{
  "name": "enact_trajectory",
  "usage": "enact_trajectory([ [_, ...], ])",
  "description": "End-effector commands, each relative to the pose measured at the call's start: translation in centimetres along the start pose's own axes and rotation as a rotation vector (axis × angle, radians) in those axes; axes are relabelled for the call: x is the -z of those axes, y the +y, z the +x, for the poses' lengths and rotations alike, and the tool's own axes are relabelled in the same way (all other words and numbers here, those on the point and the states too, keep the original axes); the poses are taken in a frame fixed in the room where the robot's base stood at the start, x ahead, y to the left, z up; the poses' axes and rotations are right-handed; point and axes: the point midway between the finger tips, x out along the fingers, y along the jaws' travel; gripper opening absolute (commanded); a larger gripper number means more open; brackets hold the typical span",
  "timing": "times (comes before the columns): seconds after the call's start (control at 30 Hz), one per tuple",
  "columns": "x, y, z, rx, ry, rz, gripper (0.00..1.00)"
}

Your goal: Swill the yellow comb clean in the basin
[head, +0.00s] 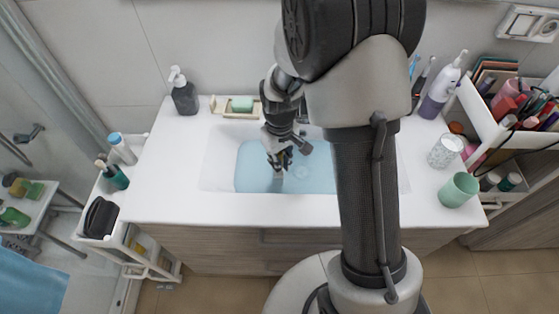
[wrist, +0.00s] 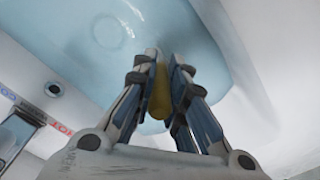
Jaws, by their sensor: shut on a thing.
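My gripper (wrist: 164,62) is shut on the yellow comb (wrist: 160,95), which shows as a narrow yellow strip between the fingers in the wrist view. In the head view my gripper (head: 279,160) is low inside the white basin (head: 217,170), over the pale blue water (head: 252,160). The comb's lower part is hidden, and I cannot tell how deep it reaches into the water. The drain (wrist: 108,30) shows through the water in the wrist view.
The tap (wrist: 20,135) stands close by my gripper. A soap dish (head: 242,106) and dark soap bottle (head: 184,96) stand behind the basin. A glass (head: 445,151) and green cup (head: 459,190) stand right. The counter's left part is clear.

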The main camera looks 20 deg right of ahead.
Motion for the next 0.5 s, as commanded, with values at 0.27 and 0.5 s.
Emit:
enact_trajectory([
  [0.27,0.43,-0.57,-0.01,0.000,0.000,-0.001,0.00],
  [0.5,0.44,-0.58,0.00,0.000,0.000,0.000,0.00],
])
